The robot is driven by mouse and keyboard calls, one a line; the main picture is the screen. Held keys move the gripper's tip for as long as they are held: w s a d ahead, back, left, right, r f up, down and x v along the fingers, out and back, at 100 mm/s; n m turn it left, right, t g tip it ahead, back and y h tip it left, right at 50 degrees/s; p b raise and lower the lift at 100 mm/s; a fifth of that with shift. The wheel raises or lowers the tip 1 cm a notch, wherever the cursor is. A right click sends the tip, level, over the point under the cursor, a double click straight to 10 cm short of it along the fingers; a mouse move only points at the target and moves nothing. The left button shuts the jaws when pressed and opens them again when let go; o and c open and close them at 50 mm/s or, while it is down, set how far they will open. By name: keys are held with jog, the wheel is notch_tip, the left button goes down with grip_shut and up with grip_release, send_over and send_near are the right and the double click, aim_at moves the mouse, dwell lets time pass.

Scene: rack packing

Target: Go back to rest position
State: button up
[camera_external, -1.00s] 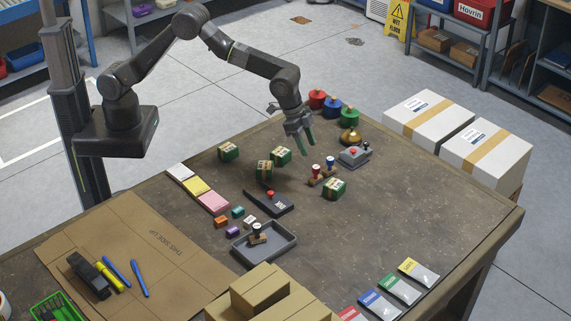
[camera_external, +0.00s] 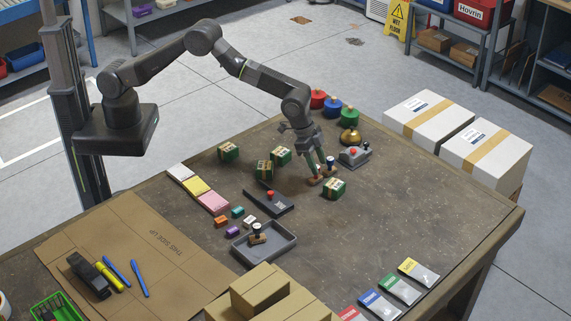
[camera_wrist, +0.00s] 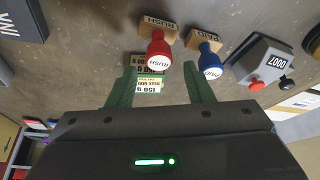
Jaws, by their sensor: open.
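My gripper (camera_external: 321,163) is low over the table at the rubber stamps, fingers pointing down, and partly hides them in the external view. In the wrist view my gripper (camera_wrist: 162,85) has its two green fingers spread apart. The red-handled RUSH stamp (camera_wrist: 158,50) and the blue-handled PAID stamp (camera_wrist: 207,58) stand just beyond the fingertips, on wooden bases. A green labelled box (camera_wrist: 148,83) shows between the fingers in the wrist view. I cannot tell whether the fingers touch anything. No rest position is marked in view.
A green box (camera_external: 334,189) sits close in front of the stamps, with several others to the left. A grey numbering stamp (camera_external: 354,156), a brass bell (camera_external: 350,137) and coloured pots (camera_external: 331,107) stand behind right. A grey tray (camera_external: 264,247) is nearer.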

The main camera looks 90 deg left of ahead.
notch_tip(320, 180, up, 7)
jog(key=shift+b, duration=0.4)
jog(key=s+d+p, duration=0.2)
jog(key=s+d, duration=0.2)
jog(key=s, duration=0.1)
jog(key=shift+m, duration=0.3)
jog(key=f, duration=0.3)
jog(key=f+p, duration=0.1)
jog(key=f, duration=0.5)
jog(key=shift+d+f+p, duration=0.2)
jog(key=shift+d+p, duration=0.05)
jog(key=shift+p, duration=0.05)
jog(key=shift+r, duration=0.2)
jog(key=shift+s+a+b+v, duration=0.15)
jog(key=shift+b+v, duration=0.35)
jog(key=shift+v, duration=0.75)
jog(key=shift+s+a+b+v, duration=0.1)
jog(key=shift+b+v, duration=0.35)
jog(key=shift+v, duration=0.8)
jog(key=shift+f, duration=0.15)
